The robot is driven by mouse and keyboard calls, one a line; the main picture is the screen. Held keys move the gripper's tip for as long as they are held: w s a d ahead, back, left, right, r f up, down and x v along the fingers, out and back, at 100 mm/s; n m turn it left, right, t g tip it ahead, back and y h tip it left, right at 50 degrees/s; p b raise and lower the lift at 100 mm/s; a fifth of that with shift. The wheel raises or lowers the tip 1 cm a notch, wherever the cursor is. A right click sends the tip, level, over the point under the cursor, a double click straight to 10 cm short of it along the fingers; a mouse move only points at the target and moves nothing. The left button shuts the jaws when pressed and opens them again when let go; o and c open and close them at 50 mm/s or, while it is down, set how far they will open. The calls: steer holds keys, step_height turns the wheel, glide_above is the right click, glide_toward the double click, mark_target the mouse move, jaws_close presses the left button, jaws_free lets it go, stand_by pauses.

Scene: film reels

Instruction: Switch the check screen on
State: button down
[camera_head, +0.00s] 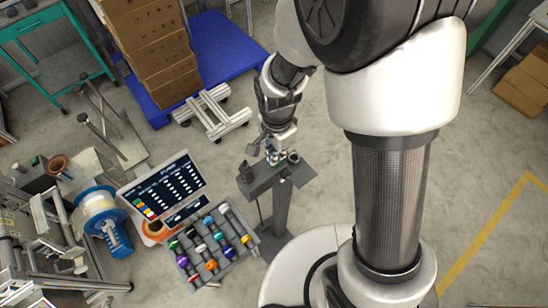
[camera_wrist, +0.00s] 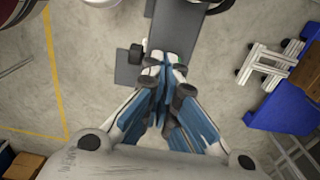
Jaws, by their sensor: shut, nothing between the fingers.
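A tilted panel with a dark face (camera_head: 163,190), rows of white marks and coloured squares stands left of centre in the head view. It may be the check screen; I cannot tell whether it is lit or printed. My gripper (camera_head: 273,157) is shut and empty above a grey pedestal (camera_head: 268,181). In the wrist view the shut fingertips (camera_wrist: 168,68) cover part of the pedestal top (camera_wrist: 172,35). A small dark fitting (camera_wrist: 137,55) sits at the top's edge, beside the fingertips. A round dark piece (camera_head: 293,157) sits on the top in the head view. No switch is clearly readable.
A grey tray (camera_head: 240,267) with several coloured items lies left of the pedestal. A blue-and-white reel (camera_head: 99,207) stands farther left. A white wheeled frame (camera_head: 212,114) and stacked boxes on a blue pallet (camera_head: 222,48) are behind.

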steer(key=shift+f+b, duration=0.95)
steer(key=shift+f, duration=0.2)
stand_by(0.4)
steer(key=shift+r, duration=0.1)
steer(key=shift+r+p, duration=2.7)
steer(key=shift+r, duration=0.75)
